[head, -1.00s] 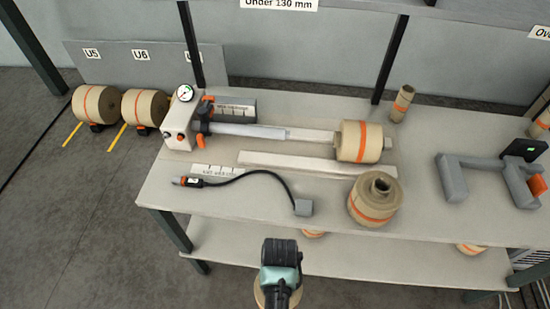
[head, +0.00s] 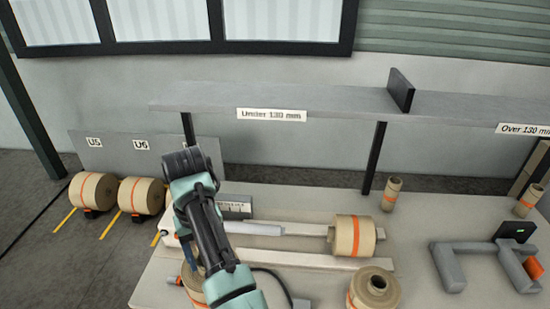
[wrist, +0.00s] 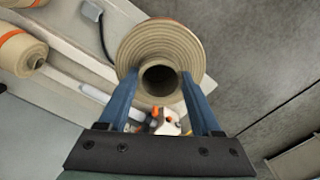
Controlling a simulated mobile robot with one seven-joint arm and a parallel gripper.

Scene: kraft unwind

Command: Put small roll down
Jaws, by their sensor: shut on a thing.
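The small roll (wrist: 160,38) is a tan paper roll with an open core, end-on in the wrist view. My gripper (wrist: 160,78) is shut on it, with one blue finger on each side. In the head view, a partly covered tan roll with an orange band (head: 193,288) shows behind my arm at the table's left end. The shelf labelled "Under 130 mm" (head: 270,97) looks bare.
On the table, one roll (head: 355,235) sits on the spindle and another (head: 374,288) stands in front. A slim roll (head: 392,193) stands behind, and a grey cradle (head: 480,262) lies right. Floor rolls (head: 92,192) are at left. A dark divider (head: 400,90) rises from the shelf.

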